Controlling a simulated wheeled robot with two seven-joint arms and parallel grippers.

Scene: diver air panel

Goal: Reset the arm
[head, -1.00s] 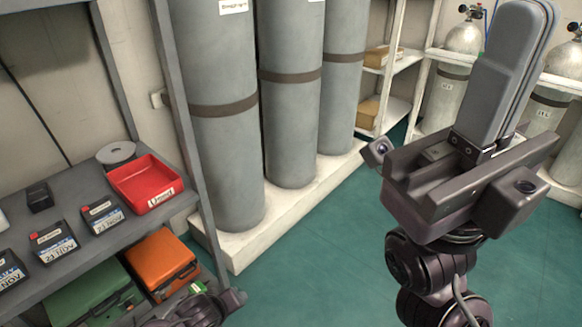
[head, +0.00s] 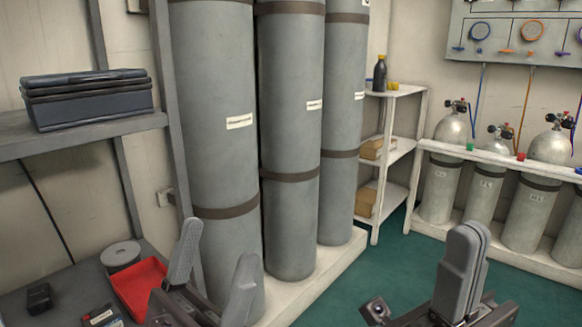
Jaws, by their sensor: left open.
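My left gripper (head: 218,244) is at the bottom, left of centre, in the head view. Its two grey fingers stand apart with nothing between them. It is in front of the tall grey cylinders, beside a red tray (head: 137,292). My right gripper (head: 466,234) is at the bottom right, pointing up. Its fingers overlap from this side, so the gap between them is hidden. No object shows in it.
Tall grey cylinders (head: 290,130) stand on a pale plinth (head: 345,262). A dark case (head: 88,98) sits on the left shelf. Diving tanks (head: 440,185) stand in a white rack at right, below a wall panel (head: 520,32). Green floor (head: 395,262) is clear between.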

